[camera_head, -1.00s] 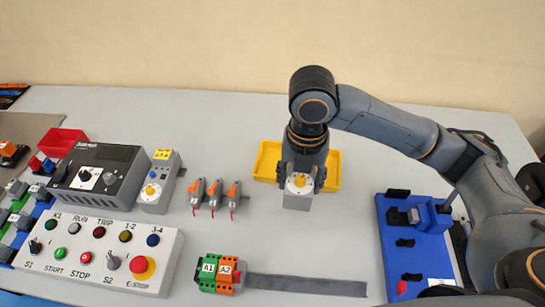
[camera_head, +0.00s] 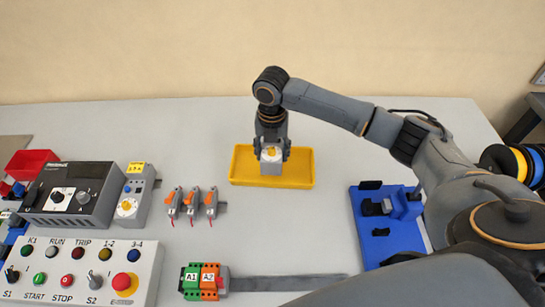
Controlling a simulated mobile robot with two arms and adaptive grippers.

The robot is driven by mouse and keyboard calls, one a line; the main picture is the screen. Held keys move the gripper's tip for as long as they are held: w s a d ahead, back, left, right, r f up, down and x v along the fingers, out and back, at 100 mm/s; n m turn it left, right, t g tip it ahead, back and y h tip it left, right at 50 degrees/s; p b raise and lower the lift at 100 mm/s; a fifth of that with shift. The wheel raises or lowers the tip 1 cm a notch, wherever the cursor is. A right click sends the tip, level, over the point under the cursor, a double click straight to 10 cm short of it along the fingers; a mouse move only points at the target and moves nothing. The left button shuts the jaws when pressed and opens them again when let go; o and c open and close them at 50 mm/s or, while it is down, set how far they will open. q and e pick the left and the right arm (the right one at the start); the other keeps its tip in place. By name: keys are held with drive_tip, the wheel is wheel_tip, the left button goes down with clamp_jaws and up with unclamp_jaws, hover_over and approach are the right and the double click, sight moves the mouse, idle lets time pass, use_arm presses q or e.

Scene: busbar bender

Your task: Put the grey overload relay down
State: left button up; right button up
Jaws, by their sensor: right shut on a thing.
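My right gripper (camera_head: 271,148) is shut on the relay from above. Whether the relay touches the tray floor I cannot tell. My left gripper does not show.
Several small devices stand left of the tray, among them a grey device with a dial (camera_head: 136,192) and orange-topped parts (camera_head: 191,203). A blue fixture (camera_head: 372,233) lies right. A control panel (camera_head: 82,265), terminal blocks (camera_head: 200,281) and a dark strip (camera_head: 285,284) are in front.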

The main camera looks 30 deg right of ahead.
drive_tip(key=shift+w+d+f, duration=0.25)
drive_tip(key=shift+w+f, duration=0.15)
drive_tip(key=shift+f, duration=0.15)
drive_tip(key=shift+f+p, duration=0.5)
drive_tip(key=shift+f, duration=1.05)
drive_tip(key=shift+f, duration=0.1)
drive_tip(key=o, duration=1.5)
wheel_tip(320, 180, up, 12)
drive_tip(key=shift+r+b, duration=0.15)
drive_tip(key=shift+b, duration=0.35)
